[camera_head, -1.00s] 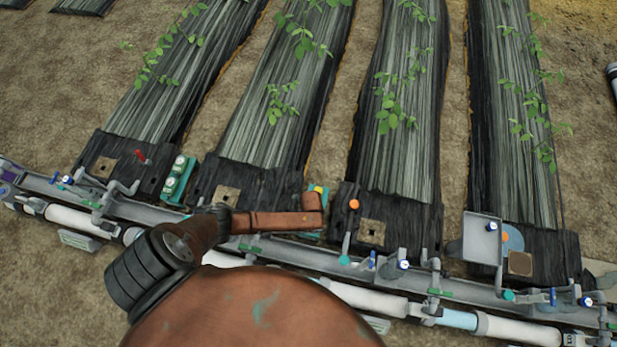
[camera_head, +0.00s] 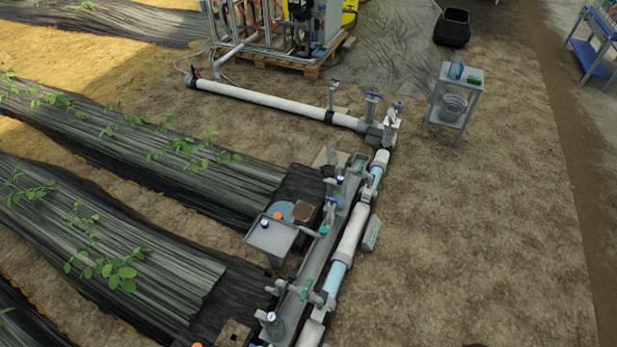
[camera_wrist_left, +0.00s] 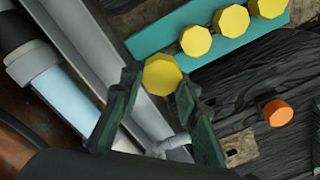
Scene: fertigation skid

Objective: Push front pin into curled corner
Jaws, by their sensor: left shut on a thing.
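My left gripper (camera_wrist_left: 160,92) shows only in the left wrist view. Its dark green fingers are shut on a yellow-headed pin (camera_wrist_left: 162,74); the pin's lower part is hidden. A teal rack (camera_wrist_left: 150,38) lies beyond the held pin, with several more yellow-headed pins (camera_wrist_left: 194,40) along it. The held pin's head looks larger and nearer than those. An orange-headed pin (camera_wrist_left: 277,112) stands in black film (camera_wrist_left: 250,78) to the right of my gripper. I cannot make out a curled corner. My right gripper is not in view.
A grey pipe line with valves (camera_head: 352,232) runs past the bed ends. A grey tray (camera_head: 270,238) stands over one bed end. A small grey stand (camera_head: 455,95) and a black bin (camera_head: 453,27) are farther off. Bare soil (camera_head: 480,220) on the right is clear.

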